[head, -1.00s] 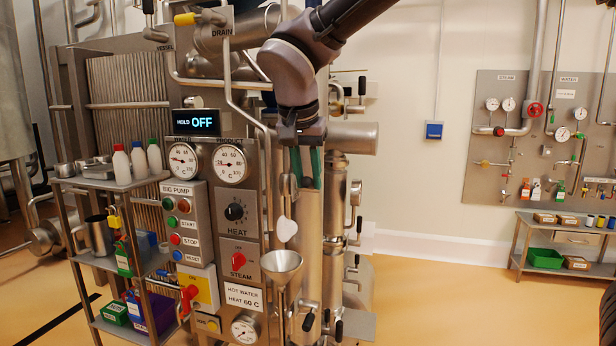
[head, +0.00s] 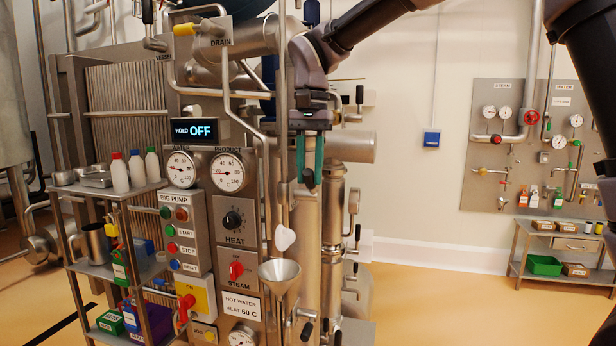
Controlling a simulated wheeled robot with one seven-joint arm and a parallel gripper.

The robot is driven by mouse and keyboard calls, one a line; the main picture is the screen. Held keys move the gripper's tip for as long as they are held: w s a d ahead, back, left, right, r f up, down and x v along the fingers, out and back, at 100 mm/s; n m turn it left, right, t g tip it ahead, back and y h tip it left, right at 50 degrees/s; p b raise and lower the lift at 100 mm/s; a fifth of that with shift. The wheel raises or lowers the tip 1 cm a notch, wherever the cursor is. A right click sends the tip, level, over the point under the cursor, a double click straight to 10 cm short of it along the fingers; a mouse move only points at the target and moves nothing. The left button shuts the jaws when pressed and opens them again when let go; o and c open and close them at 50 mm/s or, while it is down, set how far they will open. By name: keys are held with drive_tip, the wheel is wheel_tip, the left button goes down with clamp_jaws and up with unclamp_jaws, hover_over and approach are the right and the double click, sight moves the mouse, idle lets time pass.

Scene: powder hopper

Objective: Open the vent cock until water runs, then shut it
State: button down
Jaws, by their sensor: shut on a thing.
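A thin vertical pipe ends in a small metal cock (head: 284,192) left of my gripper; I take it for the vent cock. My gripper (head: 310,176) points down with green fingers, shut on a small dark part that looks like the cock's handle (head: 308,179). The fingers hide most of this handle, so its angle cannot be told. A metal funnel (head: 279,272) stands below that.
A control panel with gauges, a HEAT dial (head: 234,219) and a red STEAM switch (head: 236,270) stands close on the left. A shelf cart (head: 112,190) with bottles is farther left. Steel pipes (head: 333,215) stand behind my gripper.

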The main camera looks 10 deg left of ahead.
drive_tip(key=shift+w+r+g, duration=0.25)
drive_tip(key=shift+w+g, duration=0.3)
drive_tip(key=shift+g, duration=0.35)
drive_tip(key=c, duration=0.7)
unclamp_jaws()
drive_tip(key=shift+o, duration=0.2)
